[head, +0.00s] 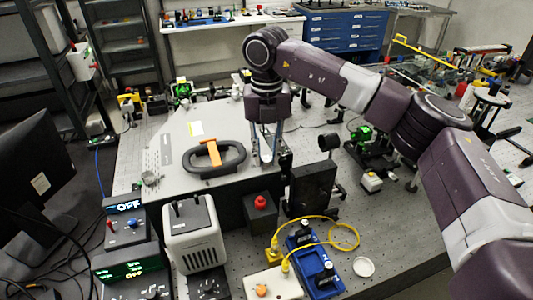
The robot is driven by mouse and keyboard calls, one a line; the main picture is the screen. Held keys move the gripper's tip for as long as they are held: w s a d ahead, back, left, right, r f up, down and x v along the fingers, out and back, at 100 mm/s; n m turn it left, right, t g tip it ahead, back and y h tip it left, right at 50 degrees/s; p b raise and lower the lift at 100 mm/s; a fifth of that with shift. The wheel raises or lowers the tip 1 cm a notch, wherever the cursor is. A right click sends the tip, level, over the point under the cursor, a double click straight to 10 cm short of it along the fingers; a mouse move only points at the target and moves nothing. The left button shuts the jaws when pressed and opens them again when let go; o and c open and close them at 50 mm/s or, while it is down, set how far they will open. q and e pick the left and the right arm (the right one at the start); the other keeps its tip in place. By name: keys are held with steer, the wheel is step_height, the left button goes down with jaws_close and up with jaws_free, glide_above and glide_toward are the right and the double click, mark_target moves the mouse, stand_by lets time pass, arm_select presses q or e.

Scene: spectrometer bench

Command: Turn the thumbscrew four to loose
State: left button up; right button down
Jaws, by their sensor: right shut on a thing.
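My right gripper (267,158) points straight down at the right edge of the grey spectrometer cover (205,130), to the right of its black loop handle. Its fingers are close together, shut on a small thumbscrew at the cover's edge. The fingers hide the thumbscrew almost wholly, so I cannot tell its number or how far it is turned. The black handle (232,168) has an orange tag (214,152) across it. My left gripper is not in view.
A black upright block (312,188) stands right of the cover. In front are a red-button box (262,208), a white box (190,235), blue devices with a yellow cable (342,226), and a round white dish (363,267). A monitor (40,165) is at left.

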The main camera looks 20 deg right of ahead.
stand_by(0.3)
steer(key=n+b, duration=0.2)
steer(key=n, duration=0.2)
steer(key=shift+f, duration=0.1)
steer(key=n+b, duration=0.1)
steer(key=n, duration=0.8)
steer(key=shift+n, duration=0.4)
steer(key=shift+w+n, duration=0.1)
steer(key=shift+n, duration=1.9)
steer(key=c, duration=1.7)
jaws_free()
